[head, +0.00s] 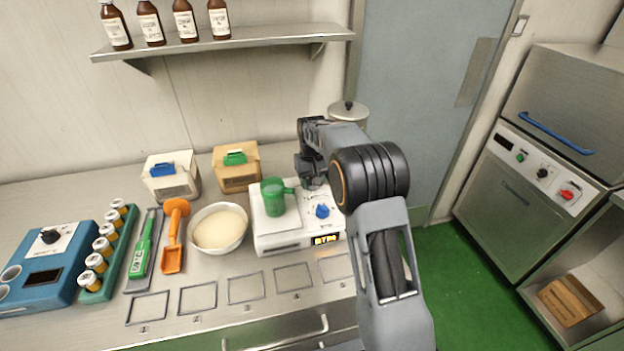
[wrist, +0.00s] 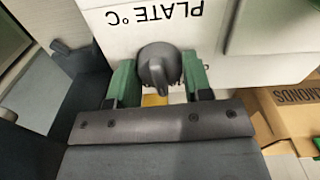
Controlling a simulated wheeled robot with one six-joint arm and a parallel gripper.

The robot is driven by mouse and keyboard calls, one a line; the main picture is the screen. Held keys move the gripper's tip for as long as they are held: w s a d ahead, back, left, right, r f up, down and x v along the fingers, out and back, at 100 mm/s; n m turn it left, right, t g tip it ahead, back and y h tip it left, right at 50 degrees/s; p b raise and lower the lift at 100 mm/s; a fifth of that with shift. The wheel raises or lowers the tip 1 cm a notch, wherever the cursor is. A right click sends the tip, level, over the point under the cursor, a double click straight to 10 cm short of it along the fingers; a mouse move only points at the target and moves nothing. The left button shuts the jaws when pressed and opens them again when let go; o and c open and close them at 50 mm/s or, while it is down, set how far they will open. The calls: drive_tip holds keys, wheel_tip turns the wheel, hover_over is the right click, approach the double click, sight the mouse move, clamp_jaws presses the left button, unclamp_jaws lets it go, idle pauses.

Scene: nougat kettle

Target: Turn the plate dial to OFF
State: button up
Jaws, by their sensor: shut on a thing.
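The plate dial (wrist: 157,68) is a dark grey knob with a raised grip bar on a white panel. The label "PLATE °C" appears upside down beyond it in the wrist view. My gripper (wrist: 158,78) is shut on the dial, with a green-padded finger on each side. In the head view my gripper (head: 311,178) is over the back right of the white hot plate unit (head: 283,242), and it hides the plate dial there. A blue dial (head: 322,211) sits nearer the front of the unit. The dial's pointed setting is not readable.
A green mug (head: 273,200) stands on the unit's left side. A white bowl (head: 218,228) is to its left, and a lidded pot (head: 348,112) stands behind my arm. Empty framed squares (head: 245,288) line the counter's front.

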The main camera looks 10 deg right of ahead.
drive_tip(key=n, duration=0.4)
drive_tip(key=shift+r+n, duration=0.1)
drive_tip(key=shift+n, duration=0.2)
drive_tip(key=shift+n+p, duration=0.35)
drive_tip(key=shift+n, duration=1.55)
drive_tip(key=o, duration=0.9)
wheel_tip(320, 180, up, 14)
drive_tip(key=shift+f, duration=0.15)
